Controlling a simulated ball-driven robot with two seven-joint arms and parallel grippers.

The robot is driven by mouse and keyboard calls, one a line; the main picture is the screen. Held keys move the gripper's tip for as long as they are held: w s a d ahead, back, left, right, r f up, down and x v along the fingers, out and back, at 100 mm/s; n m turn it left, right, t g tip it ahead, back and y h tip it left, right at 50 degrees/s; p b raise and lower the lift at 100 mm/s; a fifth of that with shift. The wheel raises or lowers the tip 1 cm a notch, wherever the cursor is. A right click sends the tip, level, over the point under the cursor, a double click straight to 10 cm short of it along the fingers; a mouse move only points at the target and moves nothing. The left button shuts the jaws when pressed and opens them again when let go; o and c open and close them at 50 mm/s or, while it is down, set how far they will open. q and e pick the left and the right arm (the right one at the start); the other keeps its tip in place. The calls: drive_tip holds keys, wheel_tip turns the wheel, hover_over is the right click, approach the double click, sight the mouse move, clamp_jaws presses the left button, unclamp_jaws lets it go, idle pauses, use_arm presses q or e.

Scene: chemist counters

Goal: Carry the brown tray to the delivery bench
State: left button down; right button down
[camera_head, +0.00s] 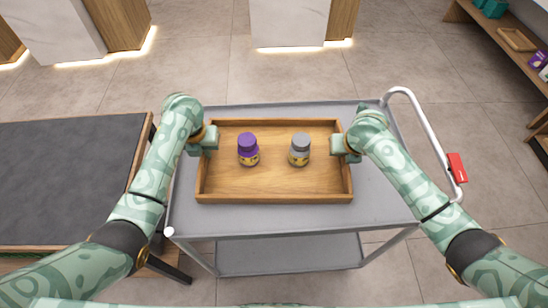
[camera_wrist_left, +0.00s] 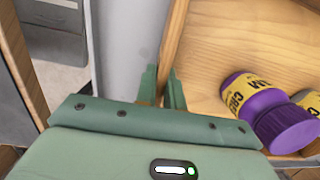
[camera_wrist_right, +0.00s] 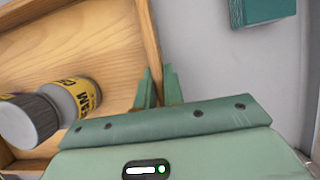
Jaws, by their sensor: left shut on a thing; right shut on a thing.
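The brown wooden tray (camera_head: 275,197) lies on top of a grey metal cart (camera_head: 385,208). A purple-capped jar (camera_head: 248,150) and a grey-capped jar (camera_head: 300,151) stand upright inside it. My left gripper (camera_head: 207,142) is shut on the tray's left wall, and my right gripper (camera_head: 345,148) is shut on its right wall. The left wrist view shows the fingers (camera_wrist_left: 164,88) either side of the wall, with the purple-capped jar (camera_wrist_left: 265,112) nearby. The right wrist view shows the other fingers (camera_wrist_right: 158,88) on the opposite wall, near the grey-capped jar (camera_wrist_right: 50,110).
A dark-topped bench (camera_head: 65,165) stands close to the cart's left. The cart has a curved handle (camera_head: 430,125) with a red part at the right. A teal box (camera_wrist_right: 262,10) shows in the right wrist view. Shelves stand far right; tiled floor (camera_head: 210,70) is open behind.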

use_arm(q)
drive_tip(key=shift+w+r, duration=0.1)
use_arm(e)
drive_tip(key=shift+r, duration=0.1)
